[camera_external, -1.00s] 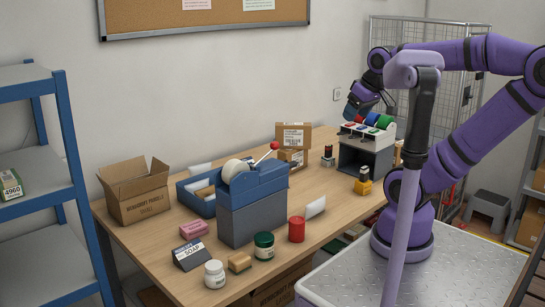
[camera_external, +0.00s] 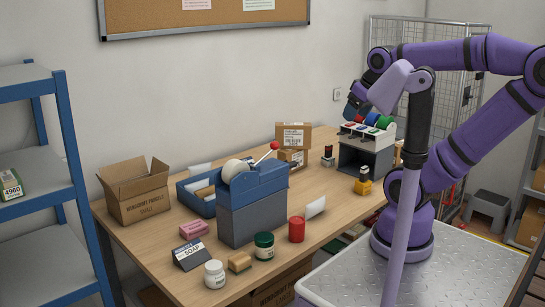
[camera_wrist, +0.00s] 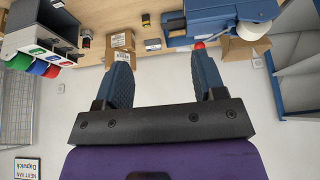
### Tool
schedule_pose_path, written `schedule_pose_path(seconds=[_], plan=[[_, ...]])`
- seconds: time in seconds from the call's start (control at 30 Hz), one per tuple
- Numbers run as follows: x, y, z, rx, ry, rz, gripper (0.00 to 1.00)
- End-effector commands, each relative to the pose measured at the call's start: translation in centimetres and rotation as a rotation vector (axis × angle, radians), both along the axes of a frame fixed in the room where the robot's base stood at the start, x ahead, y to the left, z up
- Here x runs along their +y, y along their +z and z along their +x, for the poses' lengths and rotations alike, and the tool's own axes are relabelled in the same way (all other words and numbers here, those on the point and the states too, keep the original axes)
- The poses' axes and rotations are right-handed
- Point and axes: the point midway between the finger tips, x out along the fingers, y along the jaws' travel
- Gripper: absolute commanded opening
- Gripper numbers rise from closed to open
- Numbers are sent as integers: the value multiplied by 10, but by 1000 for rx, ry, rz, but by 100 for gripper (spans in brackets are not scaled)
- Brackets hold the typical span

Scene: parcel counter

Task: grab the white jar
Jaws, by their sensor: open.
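In the external view my gripper (camera_external: 357,104) is high above the far right part of the table, near the tape rack, far from the jar.
The tape rack (camera_external: 366,152) and stacked boxes (camera_external: 293,136) stand farther back. A blue shelf (camera_external: 72,170) is at left.

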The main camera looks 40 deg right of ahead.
Motion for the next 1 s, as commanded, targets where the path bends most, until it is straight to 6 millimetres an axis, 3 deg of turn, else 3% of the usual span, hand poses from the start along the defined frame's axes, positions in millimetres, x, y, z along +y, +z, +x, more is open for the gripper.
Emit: schedule_pose_path(seconds=[0.27,0.4,0.67,0.77,0.97,1.0], plan=[[0,0,0,0,0,0,64],[0,0,0,0,0,0,91],[0,1,0,0,0,0,91],[0,10,1,-3,0,0,91],[0,56,1,-4,2,0,91],[6,55,8,11,23,-1,91]])
